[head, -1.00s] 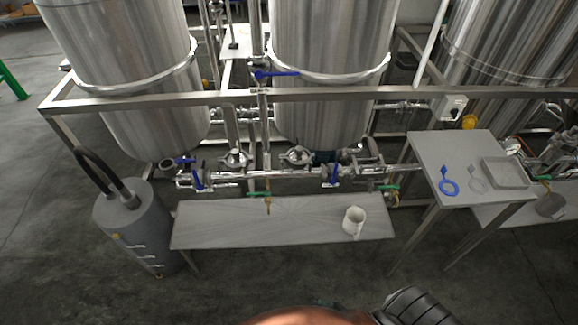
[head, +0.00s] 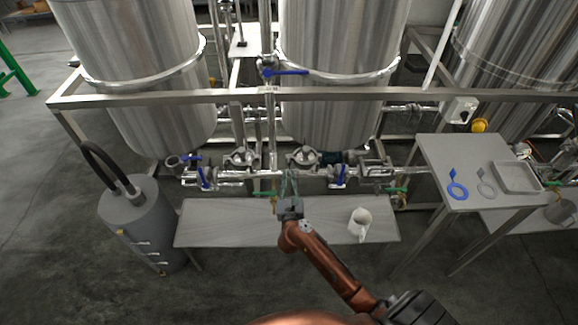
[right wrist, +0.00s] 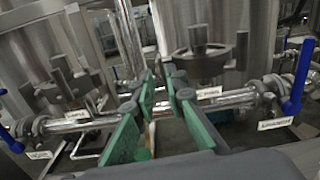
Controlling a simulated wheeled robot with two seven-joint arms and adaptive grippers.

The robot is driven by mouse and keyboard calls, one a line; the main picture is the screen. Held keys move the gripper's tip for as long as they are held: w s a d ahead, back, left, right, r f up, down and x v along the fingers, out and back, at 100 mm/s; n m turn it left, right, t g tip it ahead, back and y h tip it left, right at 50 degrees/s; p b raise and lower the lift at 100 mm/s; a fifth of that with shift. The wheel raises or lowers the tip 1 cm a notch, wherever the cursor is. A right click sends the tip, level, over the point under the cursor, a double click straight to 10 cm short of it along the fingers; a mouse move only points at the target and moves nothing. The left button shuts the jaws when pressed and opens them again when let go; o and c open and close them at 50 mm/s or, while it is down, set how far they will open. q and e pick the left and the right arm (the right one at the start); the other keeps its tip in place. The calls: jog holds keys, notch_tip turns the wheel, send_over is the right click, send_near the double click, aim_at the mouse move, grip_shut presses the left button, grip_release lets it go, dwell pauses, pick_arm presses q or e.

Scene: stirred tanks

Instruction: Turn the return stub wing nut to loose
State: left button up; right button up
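My right gripper (head: 289,176) reaches in over the front table to the pipe row, and its arm comes from the lower right. In the right wrist view its two green fingers (right wrist: 163,85) stand apart with nothing held between them. A dark-handled fitting (right wrist: 206,58) stands just beyond and right of the fingertips; in the head view it shows as a grey fitting (head: 303,158). A similar fitting (right wrist: 64,88) stands to the left, also in the head view (head: 240,159). I cannot tell which carries the return stub wing nut. My left gripper is out of view.
Blue-handled valves (head: 204,177) flank the pipe, one close on the right in the wrist view (right wrist: 291,75). A white mug (head: 360,222) stands on the front table (head: 215,225). A grey cylinder (head: 142,225) stands left. A side table (head: 455,150) holds rings and a tray.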

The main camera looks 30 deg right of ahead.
aim_at(289, 166)
jog(key=b+x, duration=0.1)
jog(key=x, duration=0.5)
jog(key=shift+w+d+f, duration=0.1)
jog(key=shift+c, duration=0.6)
grip_shut()
